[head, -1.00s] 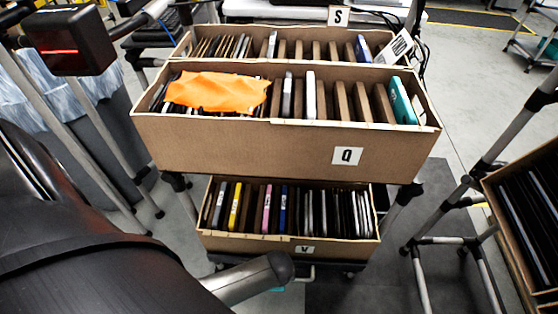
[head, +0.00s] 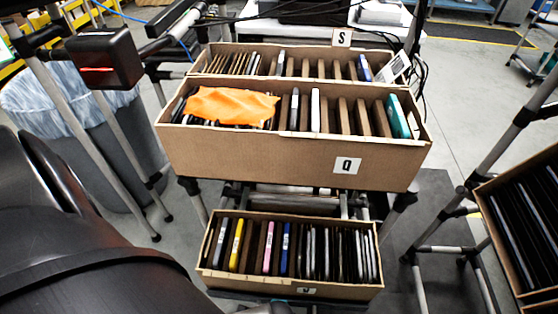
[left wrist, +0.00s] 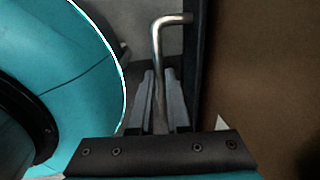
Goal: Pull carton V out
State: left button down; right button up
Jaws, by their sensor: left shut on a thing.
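Carton V (head: 240,283) is the lowest brown carton in the head view. It stands out in front of the carton above, so its row of upright slim items shows fully. Its label (head: 306,288) is cut short at the bottom and hard to read. My left gripper (left wrist: 159,88) is shut on a bent metal handle (left wrist: 157,55) in the left wrist view. A brown surface (left wrist: 265,70) fills the right of that view. The left gripper itself does not show in the head view. My right gripper is not in view.
Carton Q (head: 270,156) sits tilted above, with an orange cloth (head: 230,106) over its items. Carton S (head: 300,52) is behind it. Another carton (head: 530,285) stands at the right. A grey bin (head: 125,140) is at the left. Rack posts flank the cartons.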

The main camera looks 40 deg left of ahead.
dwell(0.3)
pick_arm(q)
jog(key=c, duration=0.9)
grip_release()
jog(key=shift+r, duration=0.15)
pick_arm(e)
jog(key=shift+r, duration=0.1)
pick_arm(q)
jog(key=shift+s+d+r+p, duration=0.2)
jog(key=shift+r+p, duration=0.7)
jog(key=shift+r, duration=0.3)
jog(key=shift+s+d+r+p, duration=0.1)
jog(key=shift+s+r+p, duration=0.1)
jog(key=shift+r+p, duration=0.85)
jog(key=shift+s+d+r+p, duration=0.1)
jog(key=shift+s+r+p, duration=0.1)
jog(key=shift+r+p, duration=0.85)
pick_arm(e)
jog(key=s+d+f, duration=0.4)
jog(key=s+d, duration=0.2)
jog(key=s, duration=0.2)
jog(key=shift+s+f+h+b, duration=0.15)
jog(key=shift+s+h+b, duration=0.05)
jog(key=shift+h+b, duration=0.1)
pick_arm(q)
jog(key=shift+r, duration=0.2)
